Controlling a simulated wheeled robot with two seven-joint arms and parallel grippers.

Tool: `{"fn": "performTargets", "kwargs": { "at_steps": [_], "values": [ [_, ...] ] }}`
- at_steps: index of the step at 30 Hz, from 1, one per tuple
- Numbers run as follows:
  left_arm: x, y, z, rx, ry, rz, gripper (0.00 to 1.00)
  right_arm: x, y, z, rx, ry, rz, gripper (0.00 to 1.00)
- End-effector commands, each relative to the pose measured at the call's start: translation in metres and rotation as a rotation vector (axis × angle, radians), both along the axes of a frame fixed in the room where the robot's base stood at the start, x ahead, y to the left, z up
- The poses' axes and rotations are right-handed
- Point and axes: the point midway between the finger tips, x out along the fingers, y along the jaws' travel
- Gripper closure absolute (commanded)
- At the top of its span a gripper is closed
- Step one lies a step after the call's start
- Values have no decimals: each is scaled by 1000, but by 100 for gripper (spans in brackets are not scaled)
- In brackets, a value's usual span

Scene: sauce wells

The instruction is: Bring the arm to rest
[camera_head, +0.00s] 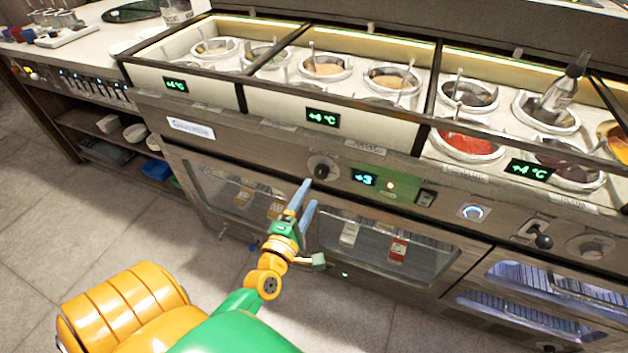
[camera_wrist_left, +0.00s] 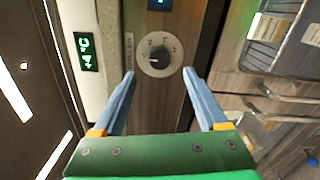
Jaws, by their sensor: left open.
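My left gripper (camera_head: 305,194) is in front of the counter's front panel, just below a round dial (camera_head: 322,168). Its two blue-grey fingers are apart with nothing between them. In the left wrist view the fingers of the left gripper (camera_wrist_left: 160,82) stand on either side of the dial (camera_wrist_left: 159,57), which shows a dark knob on a pale ring. The dial appears beyond the fingertips, and I see no contact. My right gripper is in neither view.
The steel counter (camera_head: 270,130) holds several sauce wells behind glass, with green temperature displays. A blue display (camera_head: 364,178), a switch (camera_head: 426,197) and a lever (camera_head: 543,241) sit right of the dial. Glass-fronted doors are below. The tiled floor (camera_head: 90,250) at left is clear.

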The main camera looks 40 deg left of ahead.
Motion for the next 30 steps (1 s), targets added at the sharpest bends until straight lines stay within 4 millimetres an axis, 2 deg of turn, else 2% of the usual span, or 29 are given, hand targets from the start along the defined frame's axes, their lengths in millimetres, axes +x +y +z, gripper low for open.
{"fn": "performTargets", "kwargs": {
  "at_steps": [12,14,17,18,20,21,23,24,27,30],
  "values": [
    [-2,-1,0,1,0,0,24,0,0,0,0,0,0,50],
    [-3,-3,-8,26,28,-9,24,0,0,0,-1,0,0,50],
    [-11,-20,-61,198,208,-85,24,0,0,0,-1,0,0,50],
    [-21,-31,-95,313,325,-150,24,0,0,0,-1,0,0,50],
    [-45,-49,-151,507,511,-285,24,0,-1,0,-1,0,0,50],
    [-66,-60,-185,631,622,-388,24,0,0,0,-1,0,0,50],
    [-100,-73,-228,799,763,-547,24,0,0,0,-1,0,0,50],
    [-124,-80,-251,898,840,-655,24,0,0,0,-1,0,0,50],
    [-185,-89,-296,1111,989,-928,24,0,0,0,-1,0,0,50],
    [-246,-92,-325,1287,1085,-1205,24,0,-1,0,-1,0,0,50]
  ]
}}
